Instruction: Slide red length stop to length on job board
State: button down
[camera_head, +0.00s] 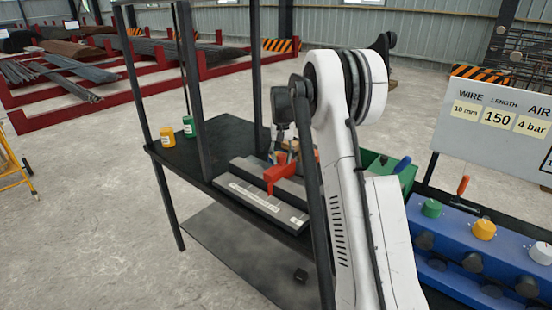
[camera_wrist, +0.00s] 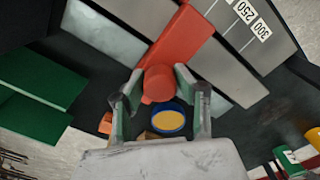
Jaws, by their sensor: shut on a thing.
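The red length stop (camera_head: 280,174) sits across the grey metal length gauge (camera_head: 245,194) on the black bench. In the wrist view the red stop (camera_wrist: 184,36) spans the gauge plates, and its round red knob (camera_wrist: 158,80) lies between my fingers. My gripper (camera_wrist: 158,76) is shut on this knob. In the head view my gripper (camera_head: 284,152) is partly hidden by my arm. The wrist view shows scale labels (camera_wrist: 254,20) 250 and 300 right of the stop; other marks are hidden or unreadable. The job board (camera_head: 495,118) reads wire 10 mm, length 150, air 4 bar.
Yellow (camera_head: 168,136) and green (camera_head: 189,127) bottles stand at the bench's far left. Black upright posts (camera_head: 189,80) rise from the bench. A green bin (camera_head: 373,160) and a blue panel with several knobs (camera_head: 470,240) are at the right. A blue-rimmed yellow disc (camera_wrist: 167,121) lies below the knob.

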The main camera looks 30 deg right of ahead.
jog(key=shift+s, duration=0.1)
dwell(0.3)
jog(key=c, duration=1.3)
grip_release()
jog(key=shift+r, duration=0.1)
notch_tip(320, 180, up, 12)
jog(key=shift+f, duration=0.1)
